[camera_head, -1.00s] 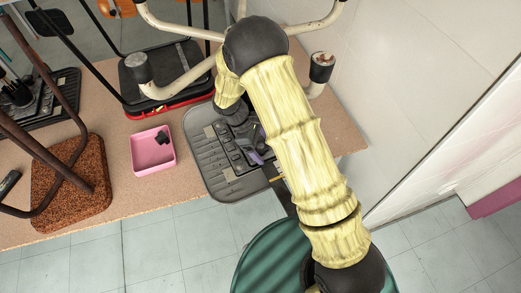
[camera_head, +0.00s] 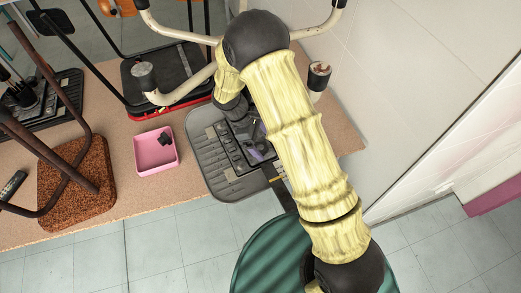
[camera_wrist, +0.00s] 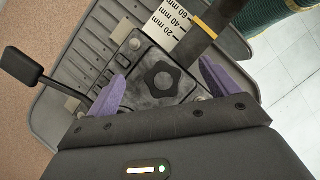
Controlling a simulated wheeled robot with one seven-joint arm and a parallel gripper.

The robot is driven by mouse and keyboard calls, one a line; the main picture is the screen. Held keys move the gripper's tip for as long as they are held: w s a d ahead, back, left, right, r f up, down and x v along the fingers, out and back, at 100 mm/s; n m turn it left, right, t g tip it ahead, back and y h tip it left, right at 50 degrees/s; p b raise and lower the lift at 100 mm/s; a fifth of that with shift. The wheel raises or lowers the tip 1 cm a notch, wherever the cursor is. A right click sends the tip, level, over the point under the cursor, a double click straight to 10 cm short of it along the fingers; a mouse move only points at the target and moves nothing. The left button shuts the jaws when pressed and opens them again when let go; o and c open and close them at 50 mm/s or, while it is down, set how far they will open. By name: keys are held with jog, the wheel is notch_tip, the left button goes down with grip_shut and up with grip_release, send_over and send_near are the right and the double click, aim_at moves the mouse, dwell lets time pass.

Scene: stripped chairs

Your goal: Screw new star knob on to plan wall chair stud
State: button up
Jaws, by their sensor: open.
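In the wrist view a black star knob (camera_wrist: 161,78) with a round centre lies over a dark plate on the grey ribbed seat (camera_wrist: 62,64). My gripper (camera_wrist: 162,76) is open, with one purple finger on each side of the knob and visible gaps to it. I cannot tell whether the knob sits on a stud, as no stud shows. In the head view the ribbed seat (camera_head: 241,187) lies by the wall, and my arm hides part of it. A purple finger (camera_head: 258,151) shows above its plate; the knob is hard to make out there.
A pink tray (camera_head: 146,167) holds a small dark piece (camera_head: 164,139). A brown seat (camera_head: 75,203) with rusty tubes stands left, a black seat with red edge (camera_head: 165,73) behind. White tubes rise near my arm. A dark bar (camera_wrist: 208,32) and millimetre scale (camera_wrist: 170,20) lie near the knob.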

jog(key=n+t, duration=0.2)
jog(key=n, duration=0.2)
jog(key=n+t+b, duration=0.2)
jog(key=n, duration=0.2)
jog(key=shift+f, duration=0.2)
jog(key=n+t+y+b, duration=0.1)
jog(key=n+b, duration=0.1)
jog(key=shift+f+n+b, duration=0.1)
jog(key=shift+n+b, duration=0.6)
jog(key=shift+n, duration=0.1)
jog(key=shift+r, duration=0.3)
jog(key=shift+t, duration=0.3)
